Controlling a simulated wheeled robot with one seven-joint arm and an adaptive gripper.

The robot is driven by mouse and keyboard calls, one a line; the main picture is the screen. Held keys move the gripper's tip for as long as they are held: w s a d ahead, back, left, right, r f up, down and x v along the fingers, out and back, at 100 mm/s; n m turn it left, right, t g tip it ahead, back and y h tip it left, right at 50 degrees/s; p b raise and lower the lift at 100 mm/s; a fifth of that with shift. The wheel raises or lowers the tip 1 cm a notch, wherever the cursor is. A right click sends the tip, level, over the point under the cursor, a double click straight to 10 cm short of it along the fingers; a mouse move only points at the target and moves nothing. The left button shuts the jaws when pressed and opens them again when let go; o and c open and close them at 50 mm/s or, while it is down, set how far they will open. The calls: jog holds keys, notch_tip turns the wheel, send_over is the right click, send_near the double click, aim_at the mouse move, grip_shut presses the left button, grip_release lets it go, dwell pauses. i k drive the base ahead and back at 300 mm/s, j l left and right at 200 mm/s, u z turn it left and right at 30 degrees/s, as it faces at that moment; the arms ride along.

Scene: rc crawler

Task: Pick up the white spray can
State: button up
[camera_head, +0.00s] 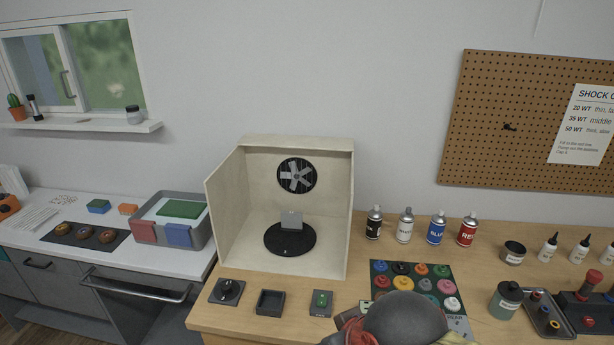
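The white spray can (405,227) stands upright on the wooden workbench (240,318). A red can (467,231) stands at the right end of the row. Part of my arm shows at the bottom centre, in front of the paint mat. My gripper's fingers do not show.
An open spray booth (231,205) with a fan and turntable stands left of the cans. A mat with coloured paint pots (445,286) lies in front of them. A dark jar (513,253) and several white bottles (548,249) stand to the right. A pegboard (490,120) hangs behind.

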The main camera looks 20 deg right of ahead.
aim_at(405, 225)
jog(key=i+l+z, duration=0.1)
jog(key=l+z, duration=0.25)
jog(key=i+l+z, duration=0.1)
jog(key=z, duration=0.25)
jog(key=i+l+z, duration=0.15)
jog(key=z, duration=0.2)
jog(key=i, duration=0.1)
